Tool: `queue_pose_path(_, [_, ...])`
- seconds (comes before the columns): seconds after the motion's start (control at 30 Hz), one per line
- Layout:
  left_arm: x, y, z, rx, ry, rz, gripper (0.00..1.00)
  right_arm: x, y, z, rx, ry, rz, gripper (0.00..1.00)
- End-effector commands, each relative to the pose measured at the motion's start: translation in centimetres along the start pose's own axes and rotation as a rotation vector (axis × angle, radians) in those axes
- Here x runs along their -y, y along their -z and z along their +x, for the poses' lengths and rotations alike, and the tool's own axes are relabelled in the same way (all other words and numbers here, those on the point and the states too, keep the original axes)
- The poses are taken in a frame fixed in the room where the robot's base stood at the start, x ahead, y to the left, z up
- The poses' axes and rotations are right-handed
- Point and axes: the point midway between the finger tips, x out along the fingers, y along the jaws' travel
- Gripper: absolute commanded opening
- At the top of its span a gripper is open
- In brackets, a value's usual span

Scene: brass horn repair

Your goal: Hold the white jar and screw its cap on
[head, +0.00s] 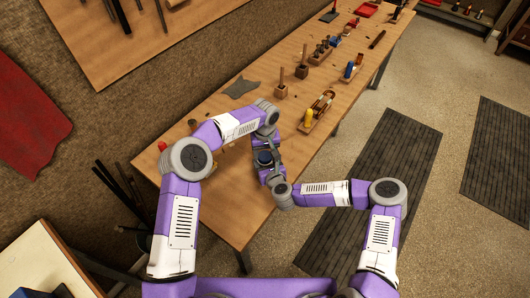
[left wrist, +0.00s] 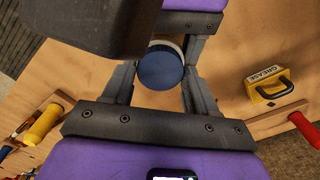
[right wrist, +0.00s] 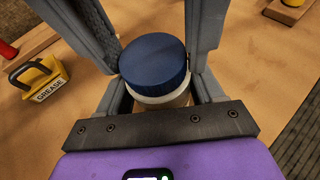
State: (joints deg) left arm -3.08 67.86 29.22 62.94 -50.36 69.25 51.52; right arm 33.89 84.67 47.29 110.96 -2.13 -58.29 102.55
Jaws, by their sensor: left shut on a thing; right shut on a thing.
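The white jar (right wrist: 165,99) stands upright between my grippers, its blue cap (right wrist: 154,62) on top. In the left wrist view the cap (left wrist: 160,68) hides most of the jar, leaving a pale edge. My left gripper (left wrist: 160,75) is shut with its fingers on either side of the cap. My right gripper (right wrist: 162,95) is shut on the jar, lower down. In the head view the cap (head: 264,157) shows as a dark disc where the two arms meet over the bench. Whether the cap's thread is engaged cannot be seen.
A yellow grease box (right wrist: 40,78) with a black handle stands nearby. A grey cloth (head: 240,88), wooden blocks (head: 281,90) and a tool tray (head: 318,113) lie farther along the bench.

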Motion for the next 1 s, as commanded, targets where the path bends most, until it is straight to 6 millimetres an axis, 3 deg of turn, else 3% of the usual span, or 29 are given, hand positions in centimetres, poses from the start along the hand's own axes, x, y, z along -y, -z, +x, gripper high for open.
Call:
queue_pose_path(0.23, [0.01, 0.02, -0.04, -0.001, 0.001, 0.134, 0.21, 0.05, -0.05, 0.01, 0.001, 0.001, 0.000, 0.00])
queue_pose_path(0.7, [0.03, 0.04, 0.03, 0.000, 0.001, 0.963, 0.20, 0.07, -0.04, 0.01, 0.001, 0.002, 0.000, 0.00])
queue_pose_path(0.87, [0.04, 0.05, 0.03, 0.000, 0.001, 0.986, 0.20, 0.07, -0.03, 0.01, 0.001, 0.002, 0.000, 0.00])
queue_pose_path(0.9, [0.04, 0.05, 0.03, 0.000, 0.001, 0.986, 0.60, 0.07, -0.03, 0.01, 0.001, 0.002, 0.000, 0.00])
queue_pose_path(1.0, [0.04, 0.05, 0.03, 0.000, 0.001, 0.985, 0.75, 0.06, -0.03, 0.01, 0.001, 0.002, 0.000, 0.00])
